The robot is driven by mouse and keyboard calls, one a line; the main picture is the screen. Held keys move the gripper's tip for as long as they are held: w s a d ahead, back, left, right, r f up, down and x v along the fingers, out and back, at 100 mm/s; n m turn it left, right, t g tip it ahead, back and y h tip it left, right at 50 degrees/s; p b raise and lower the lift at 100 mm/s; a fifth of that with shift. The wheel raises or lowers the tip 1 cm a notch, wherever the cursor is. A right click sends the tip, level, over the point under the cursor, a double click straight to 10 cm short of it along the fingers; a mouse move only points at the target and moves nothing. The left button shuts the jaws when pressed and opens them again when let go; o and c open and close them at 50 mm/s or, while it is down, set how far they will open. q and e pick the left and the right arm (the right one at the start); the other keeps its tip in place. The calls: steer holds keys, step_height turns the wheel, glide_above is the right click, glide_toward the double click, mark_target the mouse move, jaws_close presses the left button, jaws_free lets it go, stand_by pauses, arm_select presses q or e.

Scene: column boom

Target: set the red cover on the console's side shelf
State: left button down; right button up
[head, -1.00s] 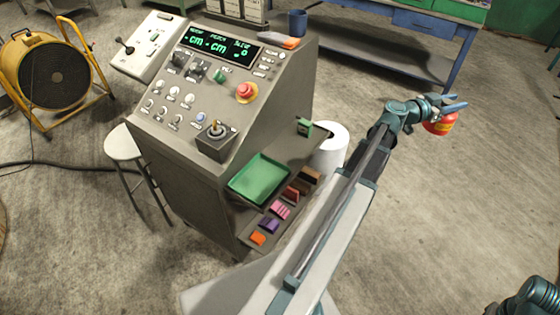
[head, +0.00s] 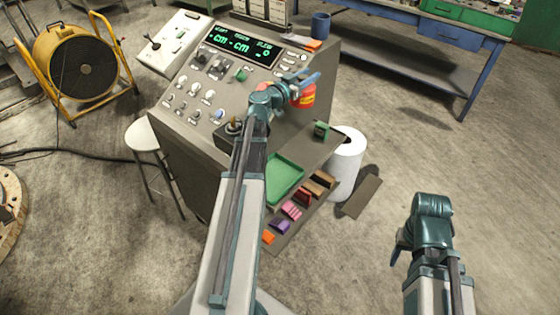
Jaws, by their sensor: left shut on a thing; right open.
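The red cover (head: 304,98), round with a yellow label, is in my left gripper (head: 304,82), which is shut on it. They show in front of the console's sloped panel, towards its right side. The red push button is hidden behind my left gripper. The console's side shelf (head: 312,152) sticks out at the console's right. It carries a green tray (head: 286,180) and a small green block (head: 321,131), with some bare room between them. My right gripper (head: 398,246) is open and empty, low at the right over the floor.
The console (head: 208,135) has knobs, a joystick and a lit display. A white cylinder (head: 347,165) and a brown board (head: 361,197) are beside the shelf. A blue cup (head: 320,23) stands on top of the console.

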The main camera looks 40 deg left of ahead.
arm_select(q)
step_height(320, 180, down, 12)
steer(key=s+d+m+h+b, duration=0.1)
steer(key=s+d+b, duration=0.1)
steer(key=b, duration=0.9)
steer(key=shift+s+h, duration=0.15)
steer(key=shift+h, duration=0.15)
steer(key=shift+f, duration=0.1)
step_height(320, 180, down, 10)
steer(key=b, duration=1)
steer(key=shift+f+b, duration=0.55)
steer(key=shift+b, duration=0.05)
steer(key=c, duration=0.5)
jaws_free()
